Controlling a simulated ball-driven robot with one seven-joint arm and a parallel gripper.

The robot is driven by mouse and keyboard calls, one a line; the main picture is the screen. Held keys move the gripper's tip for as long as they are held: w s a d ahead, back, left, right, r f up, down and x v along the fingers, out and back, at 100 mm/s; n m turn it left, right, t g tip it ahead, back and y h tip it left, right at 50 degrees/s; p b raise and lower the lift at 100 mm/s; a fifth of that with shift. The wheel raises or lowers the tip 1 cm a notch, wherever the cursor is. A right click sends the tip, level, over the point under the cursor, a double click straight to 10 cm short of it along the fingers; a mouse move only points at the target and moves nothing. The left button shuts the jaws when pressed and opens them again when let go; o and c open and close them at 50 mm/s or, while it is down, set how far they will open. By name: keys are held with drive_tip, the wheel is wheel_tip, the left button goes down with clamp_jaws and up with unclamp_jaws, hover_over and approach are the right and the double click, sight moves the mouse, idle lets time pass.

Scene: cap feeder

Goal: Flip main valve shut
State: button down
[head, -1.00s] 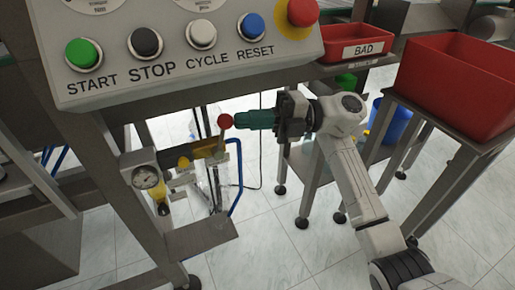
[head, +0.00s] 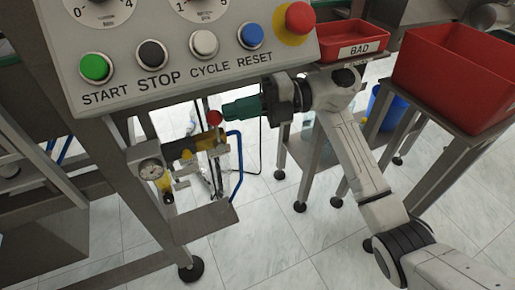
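The main valve's lever ends in a red ball knob (head: 215,117) in the head view, below the control panel. The lever stands nearly upright above brass and yellow pipe fittings (head: 190,148). My gripper (head: 225,110) comes from the right with its green fingers pointing left. The fingertips are right beside the red knob and seem slightly above it; I cannot tell whether they touch. The fingers are seen side-on and overlap, so their gap is hidden.
The control panel (head: 75,60) with its buttons overhangs the valve closely. A pressure gauge (head: 151,170) and a blue hose (head: 237,165) flank the fittings. A red BAD bin (head: 350,36) and a larger red bin (head: 455,75) stand at right.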

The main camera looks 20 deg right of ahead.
drive_tip(key=shift+a, duration=0.1)
drive_tip(key=p+v, duration=0.1)
drive_tip(key=v, duration=1)
idle(0.6)
